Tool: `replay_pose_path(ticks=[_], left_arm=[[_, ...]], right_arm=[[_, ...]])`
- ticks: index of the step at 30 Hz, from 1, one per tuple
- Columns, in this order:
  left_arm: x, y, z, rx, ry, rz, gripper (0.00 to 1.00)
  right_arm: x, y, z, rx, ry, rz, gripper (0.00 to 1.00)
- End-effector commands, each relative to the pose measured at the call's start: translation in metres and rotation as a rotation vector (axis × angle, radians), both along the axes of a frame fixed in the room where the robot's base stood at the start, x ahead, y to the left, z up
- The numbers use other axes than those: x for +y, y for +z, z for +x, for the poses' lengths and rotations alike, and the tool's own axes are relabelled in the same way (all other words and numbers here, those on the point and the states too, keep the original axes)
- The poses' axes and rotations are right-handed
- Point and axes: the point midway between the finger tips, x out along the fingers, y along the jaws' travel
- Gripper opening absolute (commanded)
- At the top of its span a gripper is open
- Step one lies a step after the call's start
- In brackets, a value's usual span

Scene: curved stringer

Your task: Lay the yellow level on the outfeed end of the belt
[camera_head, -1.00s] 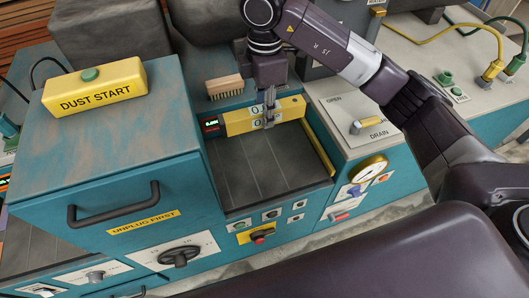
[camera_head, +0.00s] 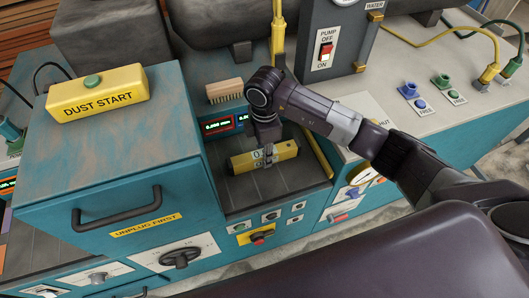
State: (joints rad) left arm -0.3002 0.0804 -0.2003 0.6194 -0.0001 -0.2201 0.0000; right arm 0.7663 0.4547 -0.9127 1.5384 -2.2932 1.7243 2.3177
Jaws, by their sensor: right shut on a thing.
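The yellow level (camera_head: 284,152) is a short yellow bar with a pale label, partly covered by the fingers. My right gripper (camera_head: 264,172) points down and is shut around its middle. The level lies crosswise over the dark belt (camera_head: 312,178), slightly tilted in the picture, its right end higher. It is at or just above the belt surface; I cannot tell whether it touches. My left gripper is not in view.
The teal housing with the yellow dust start box (camera_head: 97,91) rises left of the belt. A yellow rail (camera_head: 318,150) and a grey-topped cabinet border the right. The belt's front part is clear.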

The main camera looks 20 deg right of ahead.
Motion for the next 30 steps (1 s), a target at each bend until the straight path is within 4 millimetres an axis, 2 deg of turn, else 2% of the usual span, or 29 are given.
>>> replay_pose_path(ticks=[9, 10, 15, 26, 30], left_arm=[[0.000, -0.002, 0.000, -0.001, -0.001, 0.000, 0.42], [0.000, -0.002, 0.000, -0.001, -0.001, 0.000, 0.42], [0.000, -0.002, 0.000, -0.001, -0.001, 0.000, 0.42], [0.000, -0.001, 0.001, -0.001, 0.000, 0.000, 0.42], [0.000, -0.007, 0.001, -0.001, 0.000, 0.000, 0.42]], right_arm=[[0.000, -0.003, 0.000, -0.001, 0.000, 0.001, 0.00], [0.000, -0.003, 0.000, 0.000, 0.000, 0.000, 0.25], [0.000, -0.002, 0.000, 0.000, 0.000, 0.000, 0.42], [0.000, 0.004, 0.001, -0.001, 0.000, 0.000, 0.42], [0.000, 0.026, 0.002, -0.006, 0.001, 0.000, 0.42]])
